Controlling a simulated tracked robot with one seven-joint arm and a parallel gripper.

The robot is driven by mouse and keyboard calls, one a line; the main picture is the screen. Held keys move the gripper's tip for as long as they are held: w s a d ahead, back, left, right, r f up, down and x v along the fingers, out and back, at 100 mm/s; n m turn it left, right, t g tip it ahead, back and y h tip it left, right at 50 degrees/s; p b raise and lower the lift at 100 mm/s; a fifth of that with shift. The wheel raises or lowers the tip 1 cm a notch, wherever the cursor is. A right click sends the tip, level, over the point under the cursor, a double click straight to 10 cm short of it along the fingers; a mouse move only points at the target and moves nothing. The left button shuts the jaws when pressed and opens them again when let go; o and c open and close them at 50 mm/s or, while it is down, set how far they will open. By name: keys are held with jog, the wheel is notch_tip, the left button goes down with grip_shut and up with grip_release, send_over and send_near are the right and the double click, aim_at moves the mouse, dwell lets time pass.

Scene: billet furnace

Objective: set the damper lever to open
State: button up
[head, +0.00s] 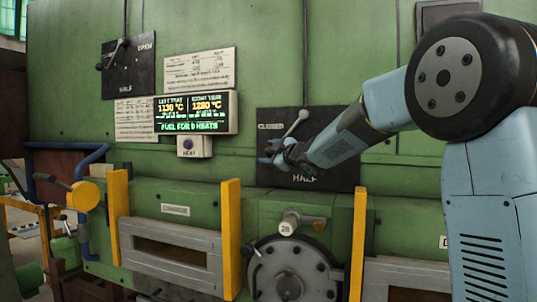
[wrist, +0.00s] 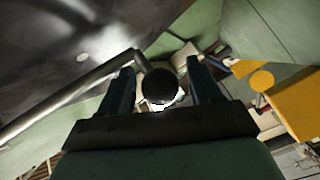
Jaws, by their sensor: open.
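A black plate (head: 335,115) on the green furnace wall, right of centre in the head view, reads CLOSED at its upper left and HALF at its bottom. A metal lever (head: 297,124) on it slants up to the right with a pale knob at its top. My gripper (head: 273,152) is in front of the plate, by the lever's lower end, and hides part of it. In the wrist view a metal rod (wrist: 70,92) comes in from the left, and a dark round end (wrist: 160,86) sits between my open fingers (wrist: 163,78). I cannot tell whether they touch it.
A second black plate (head: 128,65) with its own lever, reading OPEN and HALF, is at the upper left. A lit display (head: 196,113) and a HEAT button box (head: 194,146) lie between the plates.

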grip_shut()
dwell(0.6)
jog(key=shift+a, duration=0.1)
